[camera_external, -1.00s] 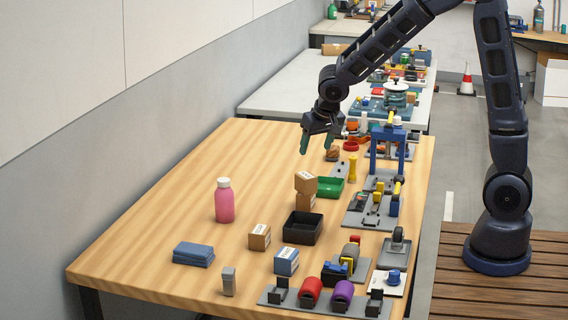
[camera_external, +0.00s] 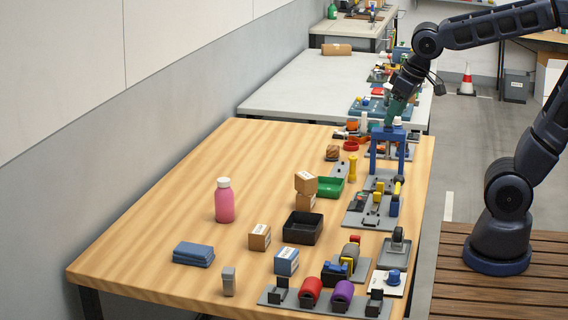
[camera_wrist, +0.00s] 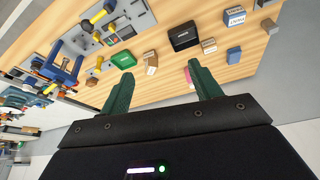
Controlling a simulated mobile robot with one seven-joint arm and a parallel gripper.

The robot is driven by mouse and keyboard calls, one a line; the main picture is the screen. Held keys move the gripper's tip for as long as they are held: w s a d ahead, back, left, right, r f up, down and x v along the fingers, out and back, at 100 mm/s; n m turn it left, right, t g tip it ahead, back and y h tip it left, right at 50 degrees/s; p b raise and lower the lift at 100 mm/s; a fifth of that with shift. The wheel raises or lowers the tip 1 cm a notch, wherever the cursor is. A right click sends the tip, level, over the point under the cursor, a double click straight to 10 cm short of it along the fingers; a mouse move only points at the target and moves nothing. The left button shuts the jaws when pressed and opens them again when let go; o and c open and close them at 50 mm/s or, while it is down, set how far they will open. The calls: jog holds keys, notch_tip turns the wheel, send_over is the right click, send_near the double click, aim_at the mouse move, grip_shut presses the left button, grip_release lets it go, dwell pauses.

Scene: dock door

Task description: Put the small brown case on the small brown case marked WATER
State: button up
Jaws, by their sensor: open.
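One small brown case (camera_external: 306,181) rests on top of another small brown case (camera_external: 306,201), turned a little against it, on the wooden table. This stack also shows in the wrist view (camera_wrist: 151,62). A third small brown case (camera_external: 260,237) with a white label stands alone nearer the camera; it also shows in the wrist view (camera_wrist: 209,45). The label words are too small to read, so I cannot tell which is marked WATER. My gripper (camera_external: 389,121) is open and empty, above the table's far right end, well away from the stack; its spread fingers show in the wrist view (camera_wrist: 161,82).
A green tray (camera_external: 330,188) and a black tray (camera_external: 302,228) stand beside the stack. Fixtures, including a blue frame (camera_external: 388,140), line the right edge. The table's left side is clear.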

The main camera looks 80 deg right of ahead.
jog(key=s+a+n+y, duration=0.1)
jog(key=s+a+n, duration=0.1)
jog(key=s, duration=0.5)
jog(key=shift+s+a+r, duration=0.4)
jog(key=shift+a, duration=0.15)
